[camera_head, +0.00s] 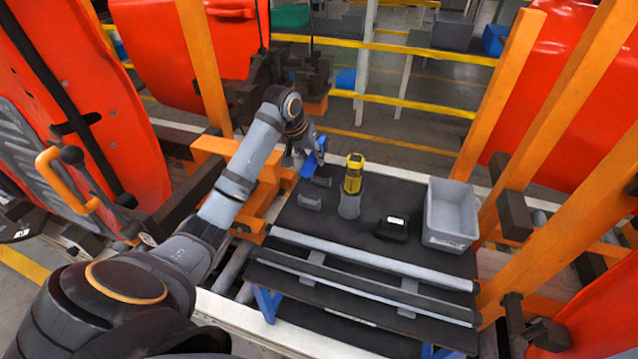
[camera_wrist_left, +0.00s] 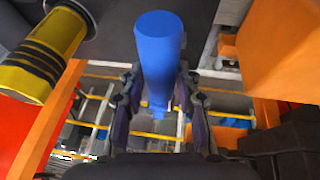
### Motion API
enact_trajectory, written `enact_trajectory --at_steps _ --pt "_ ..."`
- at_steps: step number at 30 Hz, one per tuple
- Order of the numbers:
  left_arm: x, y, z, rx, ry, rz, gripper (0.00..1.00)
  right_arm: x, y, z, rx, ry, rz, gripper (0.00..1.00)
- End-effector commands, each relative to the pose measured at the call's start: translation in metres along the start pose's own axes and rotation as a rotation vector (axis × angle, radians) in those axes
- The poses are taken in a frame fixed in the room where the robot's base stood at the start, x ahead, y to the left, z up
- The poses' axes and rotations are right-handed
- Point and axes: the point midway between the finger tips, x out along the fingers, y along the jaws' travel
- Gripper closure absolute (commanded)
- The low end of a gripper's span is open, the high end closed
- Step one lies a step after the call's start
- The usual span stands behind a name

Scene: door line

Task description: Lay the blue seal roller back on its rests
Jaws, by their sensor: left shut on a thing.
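The blue seal roller (camera_head: 314,160) is held in my left gripper (camera_head: 304,158), above the far left of the dark table. In the left wrist view the blue roller (camera_wrist_left: 160,55) runs between the two fingers (camera_wrist_left: 157,105), and the fingers are shut on it. Two small grey blocks that look like the rests stand on the table, the near one (camera_head: 310,202) and the far one (camera_head: 321,181). They are apart from the roller, on the near side of it, and nothing lies on them. My right gripper is not in view.
A black device (camera_head: 391,229) and a grey bin (camera_head: 450,207) sit further right. Long grey bars (camera_head: 365,262) cross the front.

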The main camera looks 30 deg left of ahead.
Motion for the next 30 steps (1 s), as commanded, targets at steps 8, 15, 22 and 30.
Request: enact_trajectory --at_steps 8,15,22,30 --pt "0.023 -0.004 0.011 -0.001 -0.006 0.0 1.0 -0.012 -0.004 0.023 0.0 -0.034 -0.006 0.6" --pt "0.046 -0.007 0.019 0.001 0.001 0.002 1.0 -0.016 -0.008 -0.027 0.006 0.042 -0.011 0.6" --pt "0.069 -0.011 0.029 -0.002 -0.004 0.003 1.0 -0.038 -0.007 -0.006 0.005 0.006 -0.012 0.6" --pt "0.088 -0.014 0.036 0.001 0.001 0.002 1.0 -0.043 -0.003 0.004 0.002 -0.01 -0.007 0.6"
